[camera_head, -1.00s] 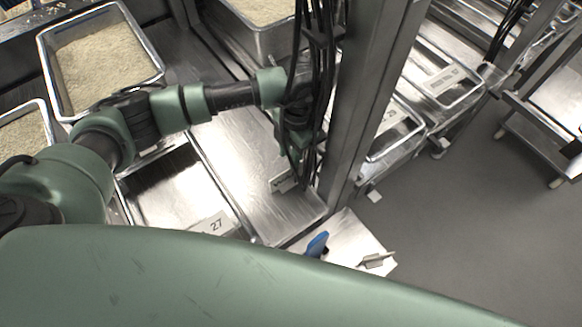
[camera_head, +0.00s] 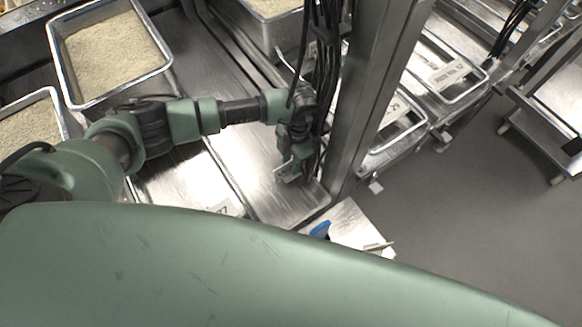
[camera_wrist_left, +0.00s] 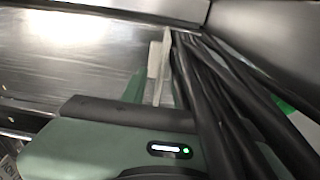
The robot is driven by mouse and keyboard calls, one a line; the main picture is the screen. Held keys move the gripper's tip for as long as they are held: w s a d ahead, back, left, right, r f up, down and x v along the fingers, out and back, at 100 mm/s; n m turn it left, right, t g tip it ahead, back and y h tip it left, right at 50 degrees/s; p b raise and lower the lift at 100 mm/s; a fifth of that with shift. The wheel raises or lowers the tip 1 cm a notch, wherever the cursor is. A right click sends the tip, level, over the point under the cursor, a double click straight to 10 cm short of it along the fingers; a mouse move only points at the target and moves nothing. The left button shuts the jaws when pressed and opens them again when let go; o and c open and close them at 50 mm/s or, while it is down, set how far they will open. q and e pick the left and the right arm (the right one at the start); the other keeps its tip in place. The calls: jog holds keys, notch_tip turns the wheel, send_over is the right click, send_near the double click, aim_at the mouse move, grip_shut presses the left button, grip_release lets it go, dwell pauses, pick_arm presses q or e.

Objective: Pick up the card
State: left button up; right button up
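My left arm reaches across the steel counter, and its left gripper (camera_head: 288,174) is above the counter beside the upright post. A small pale card (camera_head: 284,169) with dark marks shows at the fingertips and appears gripped there. In the left wrist view, a thin pale plate, seemingly the card (camera_wrist_left: 165,48), stands nearly edge-on at the fingers; black cables hide part of the gripper. Another card (camera_head: 224,208), numbered 27, is at the front of a steel tray, partly hidden by my body. My right gripper is not in view.
Rice-filled pans (camera_head: 108,50) stand at the left. A steel post (camera_head: 370,95) rises right of the gripper. A blue object (camera_head: 320,230) lies on a small white surface (camera_head: 347,222) below. More trays with cards (camera_head: 450,72) and a cart (camera_head: 550,115) are at the right.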

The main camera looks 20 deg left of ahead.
pick_arm(q)
jog(key=shift+f, duration=0.25)
dwell(0.3)
grip_shut()
jog(key=shift+r, duration=0.15)
